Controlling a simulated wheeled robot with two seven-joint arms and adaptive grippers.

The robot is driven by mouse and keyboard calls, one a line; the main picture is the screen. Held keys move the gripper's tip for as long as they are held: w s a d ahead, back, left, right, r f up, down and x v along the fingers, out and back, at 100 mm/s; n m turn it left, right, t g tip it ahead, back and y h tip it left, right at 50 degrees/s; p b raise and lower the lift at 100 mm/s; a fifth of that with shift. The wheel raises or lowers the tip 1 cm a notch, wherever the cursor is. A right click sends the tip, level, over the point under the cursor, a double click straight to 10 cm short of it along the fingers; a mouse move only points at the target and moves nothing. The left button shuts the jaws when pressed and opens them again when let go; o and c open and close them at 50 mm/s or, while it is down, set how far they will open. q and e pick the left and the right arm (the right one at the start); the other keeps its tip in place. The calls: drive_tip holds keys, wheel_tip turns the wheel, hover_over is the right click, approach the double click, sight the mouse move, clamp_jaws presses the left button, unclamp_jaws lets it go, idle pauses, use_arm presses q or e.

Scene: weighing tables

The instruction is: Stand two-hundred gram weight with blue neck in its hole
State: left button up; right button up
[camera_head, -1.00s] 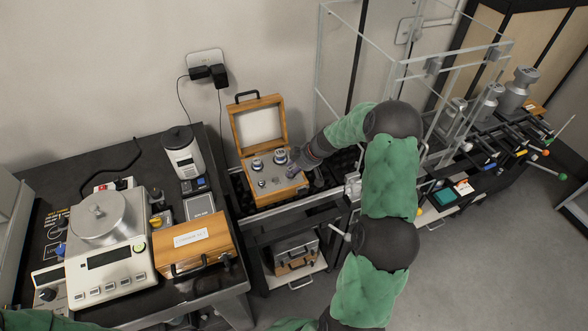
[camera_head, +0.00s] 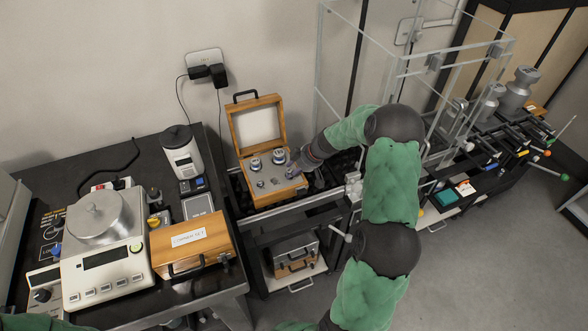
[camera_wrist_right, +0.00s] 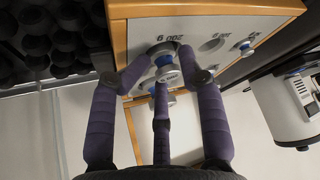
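The two-hundred gram weight with blue neck (camera_wrist_right: 168,76) is a silver, knobbed weight in the right wrist view, between the fingers of my right gripper (camera_wrist_right: 165,68). The fingers are bent in around it and appear shut on it. It is close to the ring of a hole beside the "200 g" label on the panel of the open wooden weight box (camera_head: 258,196). Fingers hide part of its base, so I cannot tell whether it is seated. In the head view my right gripper (camera_head: 297,166) is at the box's right side. My left gripper is out of view.
Other silver weights (camera_head: 255,164) stand in the box panel. A closed wooden case (camera_head: 192,246) and a balance (camera_head: 105,262) are on the left table. A glass enclosure (camera_head: 400,62) rises behind my right arm. A dark perforated surface (camera_wrist_right: 52,38) adjoins the box.

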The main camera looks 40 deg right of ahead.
drive_tip(key=shift+s+a+f, duration=0.2)
drive_tip(key=shift+a+f, duration=0.15)
drive_tip(key=shift+f, duration=0.25)
drive_tip(key=shift+r, duration=0.15)
drive_tip(key=shift+w+d+r, duration=0.1)
drive_tip(key=shift+d+r+p, duration=0.1)
drive_tip(key=shift+r+p, duration=0.4)
drive_tip(key=shift+p, duration=0.3)
drive_tip(key=p+v, duration=0.2)
drive_tip(key=v, duration=1)
drive_tip(key=shift+w+r+p, duration=0.2)
drive_tip(key=shift+r+p, duration=0.05)
drive_tip(key=shift+p, duration=0.1)
